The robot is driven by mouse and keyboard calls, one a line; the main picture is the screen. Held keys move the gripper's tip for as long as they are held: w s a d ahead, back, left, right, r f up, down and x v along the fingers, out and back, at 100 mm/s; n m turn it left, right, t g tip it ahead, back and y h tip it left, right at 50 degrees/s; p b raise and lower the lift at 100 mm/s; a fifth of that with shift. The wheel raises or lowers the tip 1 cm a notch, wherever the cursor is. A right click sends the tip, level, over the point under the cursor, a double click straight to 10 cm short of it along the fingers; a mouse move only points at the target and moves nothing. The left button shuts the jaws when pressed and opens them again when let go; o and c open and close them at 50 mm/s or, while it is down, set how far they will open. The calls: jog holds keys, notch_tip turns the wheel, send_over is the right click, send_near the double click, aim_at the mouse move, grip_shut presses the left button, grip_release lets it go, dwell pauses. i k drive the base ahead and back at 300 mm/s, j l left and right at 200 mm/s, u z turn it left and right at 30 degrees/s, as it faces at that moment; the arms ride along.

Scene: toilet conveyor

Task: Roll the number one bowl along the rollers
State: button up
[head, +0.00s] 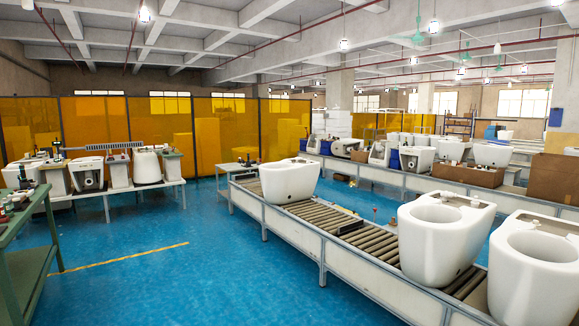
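A roller conveyor (375,240) runs from the near right toward the back at the middle. Three white toilet bowls stand upright on it. One bowl (289,183) is near the far end. A second bowl (437,245) is nearer, on the right, and a third bowl (532,275) is close beside it at the right edge, partly cut off by the frame. No number shows on any bowl, so I cannot tell which is number one. Bare rollers lie between the far bowl and the second one. My gripper is not in view.
A small dark block (351,227) lies on the bare rollers. A green table (25,245) stands at the left edge, and a white bench with toilets (120,190) behind it. Another conveyor (440,183) with bowls and boxes stands behind. The blue floor (190,270) at left centre is clear.

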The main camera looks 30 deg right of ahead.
aim_at(283, 182)
jog(key=i, duration=2.45)
jog(key=i+j+z, duration=0.1)
jog(key=i, duration=0.85)
jog(key=i+z, duration=0.15)
jog(key=i, duration=0.3)
jog(key=i+z, duration=0.15)
jog(key=i, duration=0.35)
jog(key=i+j+z, duration=0.2)
jog(key=i, duration=0.25)
jog(key=i+j+z, duration=0.15)
jog(key=i, duration=0.3)
